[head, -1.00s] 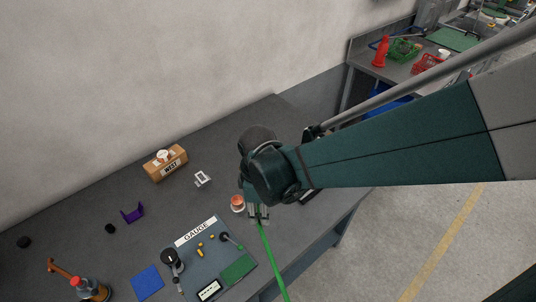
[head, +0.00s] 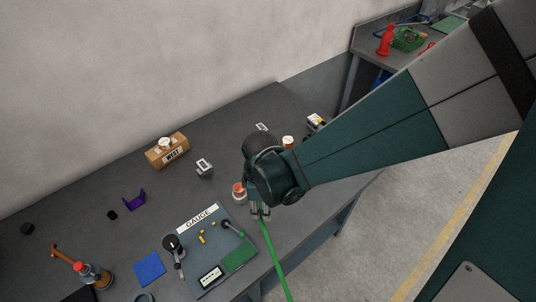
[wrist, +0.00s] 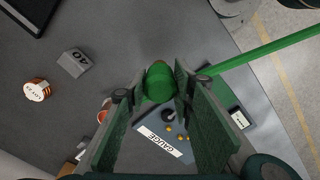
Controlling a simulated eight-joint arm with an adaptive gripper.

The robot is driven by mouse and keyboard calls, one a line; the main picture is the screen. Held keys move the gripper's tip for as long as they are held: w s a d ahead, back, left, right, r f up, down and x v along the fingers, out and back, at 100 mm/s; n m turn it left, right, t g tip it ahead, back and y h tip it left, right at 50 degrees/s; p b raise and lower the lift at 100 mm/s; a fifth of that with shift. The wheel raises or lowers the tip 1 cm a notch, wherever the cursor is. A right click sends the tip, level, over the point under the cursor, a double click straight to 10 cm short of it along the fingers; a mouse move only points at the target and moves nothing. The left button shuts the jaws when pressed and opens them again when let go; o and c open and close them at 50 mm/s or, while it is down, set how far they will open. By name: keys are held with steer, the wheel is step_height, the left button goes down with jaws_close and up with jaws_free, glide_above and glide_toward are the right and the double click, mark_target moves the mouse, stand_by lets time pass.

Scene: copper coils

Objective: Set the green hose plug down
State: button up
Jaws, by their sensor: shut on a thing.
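The green hose plug (wrist: 160,82) shows in the wrist view as a rounded green body between the fingertips of my gripper (wrist: 152,90). The fingers are shut on it. A green hose (wrist: 265,55) runs from there to the upper right. In the head view my gripper (head: 260,211) is at the right of the gauge board (head: 207,262), and the green hose (head: 271,262) hangs down towards the bottom edge. The plug itself is mostly hidden there. I cannot tell its exact height above the table.
An orange-topped can (head: 239,190) stands close left of my gripper. A labelled grey block (head: 205,168) and a cardboard box (head: 167,152) stand further back. The gauge board carries several small yellow parts and a dial. Bare grey table (head: 110,180) lies to the left.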

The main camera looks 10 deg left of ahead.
steer(key=shift+f, duration=2.05)
steer(key=shift+f+b, duration=0.15)
steer(key=shift+b, duration=0.25)
steer(key=o, duration=1)
steer(key=shift+c, duration=0.2)
steer(key=shift+r, duration=0.25)
steer(key=shift+r+p, duration=0.85)
steer(key=shift+r, duration=5.05)
steer(key=shift+d, duration=0.1)
